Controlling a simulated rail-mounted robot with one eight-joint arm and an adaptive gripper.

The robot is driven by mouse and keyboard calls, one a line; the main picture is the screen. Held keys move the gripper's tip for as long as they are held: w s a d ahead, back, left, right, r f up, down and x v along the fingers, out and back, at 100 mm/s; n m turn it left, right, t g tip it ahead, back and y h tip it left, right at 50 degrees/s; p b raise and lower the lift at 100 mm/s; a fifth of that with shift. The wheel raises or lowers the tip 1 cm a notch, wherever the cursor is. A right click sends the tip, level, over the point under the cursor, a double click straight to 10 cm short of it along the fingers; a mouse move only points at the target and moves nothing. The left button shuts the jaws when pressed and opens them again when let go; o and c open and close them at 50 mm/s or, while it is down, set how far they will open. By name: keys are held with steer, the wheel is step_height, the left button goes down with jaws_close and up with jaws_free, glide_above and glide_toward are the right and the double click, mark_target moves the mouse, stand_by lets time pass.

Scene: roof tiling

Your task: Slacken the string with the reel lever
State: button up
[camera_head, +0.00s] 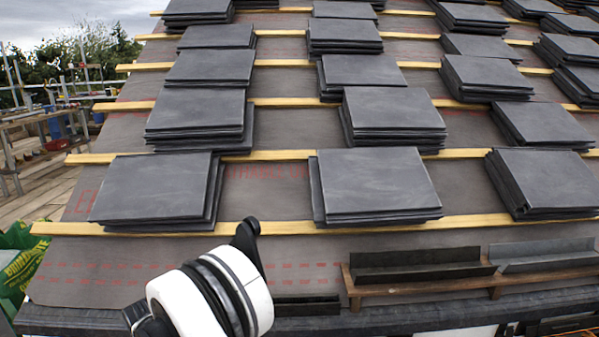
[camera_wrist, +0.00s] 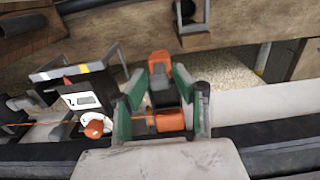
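In the wrist view my gripper (camera_wrist: 157,80) has green-and-grey fingers standing apart. An upright orange-tipped lever (camera_wrist: 160,62) shows between them, and I see no clear contact with it. An orange drum (camera_wrist: 170,121) sits lower between the fingers, partly hidden by them. An orange string (camera_wrist: 122,117) runs left from near the drum, past a small orange knob (camera_wrist: 95,128). In the head view my gripper and the reel are not visible.
A white gauge (camera_wrist: 82,100) with a red pointer and yellow mark stands left of the gripper. In the head view, slate stacks (camera_head: 375,183) rest on battens (camera_head: 275,228), and a wooden rack (camera_head: 420,287) stands at the eaves.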

steer(key=shift+r+p, duration=1.55)
steer(key=shift+r, duration=2.4)
